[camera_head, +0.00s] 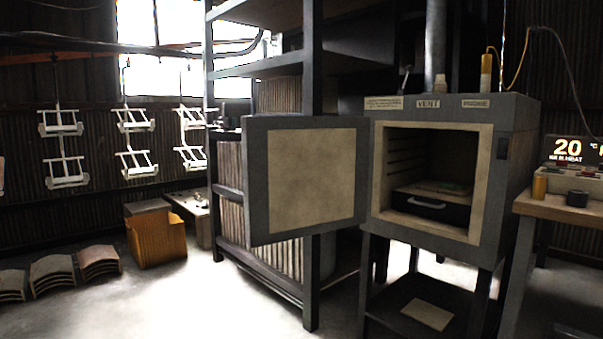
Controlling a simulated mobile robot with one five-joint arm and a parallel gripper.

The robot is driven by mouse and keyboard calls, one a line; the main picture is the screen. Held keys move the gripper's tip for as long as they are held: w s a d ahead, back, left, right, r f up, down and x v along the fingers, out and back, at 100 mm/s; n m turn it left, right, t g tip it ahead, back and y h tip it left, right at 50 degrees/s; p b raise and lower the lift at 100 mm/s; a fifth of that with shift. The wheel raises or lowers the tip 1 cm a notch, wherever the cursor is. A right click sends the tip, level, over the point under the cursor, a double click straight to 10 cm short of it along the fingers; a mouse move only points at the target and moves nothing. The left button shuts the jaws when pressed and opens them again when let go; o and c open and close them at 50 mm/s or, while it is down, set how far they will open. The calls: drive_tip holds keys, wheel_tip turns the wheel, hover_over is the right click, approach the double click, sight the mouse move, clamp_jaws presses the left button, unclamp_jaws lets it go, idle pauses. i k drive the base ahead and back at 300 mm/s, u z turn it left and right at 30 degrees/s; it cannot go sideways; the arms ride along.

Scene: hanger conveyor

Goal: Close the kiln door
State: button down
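The kiln (509,170) is a grey box on a dark stand, right of centre. Its chamber is open to view and holds a dark tray with a light handle (428,204), with something flat and greenish on top. The kiln door (307,183) is grey with a pale inner panel. It stands wide open, swung out to the left of the chamber, its inner face towards me. The door's outer face and any handle there are hidden. My gripper is not in view.
A tall dark shelf rack (311,270) stands behind the door. A bench (558,206) with a display reading 20 is at the right. An orange bin (157,239) and curved stacked pieces (52,272) are at the left. White hangers (136,163) hang behind. The floor in front is clear.

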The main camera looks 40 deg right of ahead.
sight(303, 176)
drive_tip(key=u, duration=0.05)
drive_tip(key=i, duration=2.55)
drive_tip(key=z, duration=2.95)
drive_tip(key=i, duration=0.5)
drive_tip(key=u, duration=0.1)
drive_tip(key=k, duration=0.5)
drive_tip(key=u, duration=1.25)
